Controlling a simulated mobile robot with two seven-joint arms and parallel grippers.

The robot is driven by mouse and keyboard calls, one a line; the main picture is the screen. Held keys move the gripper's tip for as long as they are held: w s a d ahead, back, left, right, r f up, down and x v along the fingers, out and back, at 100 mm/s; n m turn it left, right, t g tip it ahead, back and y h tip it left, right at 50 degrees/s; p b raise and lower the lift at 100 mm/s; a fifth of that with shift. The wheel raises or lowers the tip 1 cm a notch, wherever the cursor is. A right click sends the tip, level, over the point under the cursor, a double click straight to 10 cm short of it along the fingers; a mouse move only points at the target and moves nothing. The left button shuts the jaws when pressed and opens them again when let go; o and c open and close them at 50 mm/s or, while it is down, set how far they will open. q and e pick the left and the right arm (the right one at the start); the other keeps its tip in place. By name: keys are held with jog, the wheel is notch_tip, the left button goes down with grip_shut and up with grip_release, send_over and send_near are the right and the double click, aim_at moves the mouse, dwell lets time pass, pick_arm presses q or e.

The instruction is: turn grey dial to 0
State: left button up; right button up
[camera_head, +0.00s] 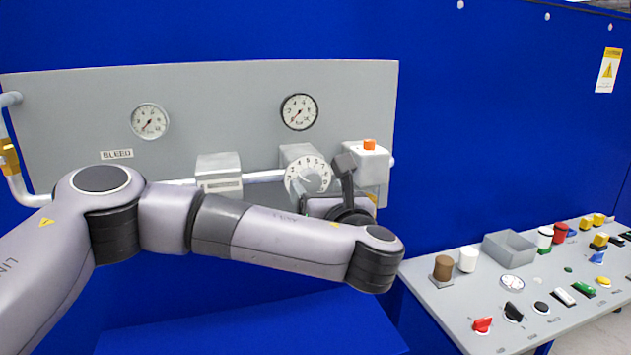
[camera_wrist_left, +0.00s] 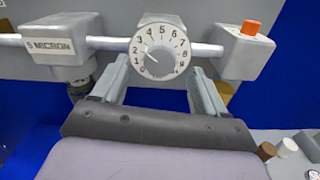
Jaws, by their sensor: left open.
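The grey dial (camera_head: 308,176) is a round face with numbers around its rim, on a grey block on the panel. It also shows in the left wrist view (camera_wrist_left: 160,48), with 0 at its lower left. My left gripper (camera_head: 327,180) is just in front of the dial. In the left wrist view its two fingers (camera_wrist_left: 160,70) are apart, reaching up to either side of the dial's lower part. I see nothing held, and contact cannot be told. My right gripper is out of view.
A valve box with an orange button (camera_head: 369,145) is right of the dial, close to my gripper. A "5 MICRON" block (camera_wrist_left: 70,45) is left along the pipe. Two gauges (camera_head: 150,121) (camera_head: 299,112) are above. A control table (camera_head: 430,291) with several knobs stands at right.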

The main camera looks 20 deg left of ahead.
aim_at(312, 182)
pick_arm(q)
jog(key=shift+x, duration=1.85)
jog(key=c, duration=1.1)
jog(key=shift+o, duration=0.2)
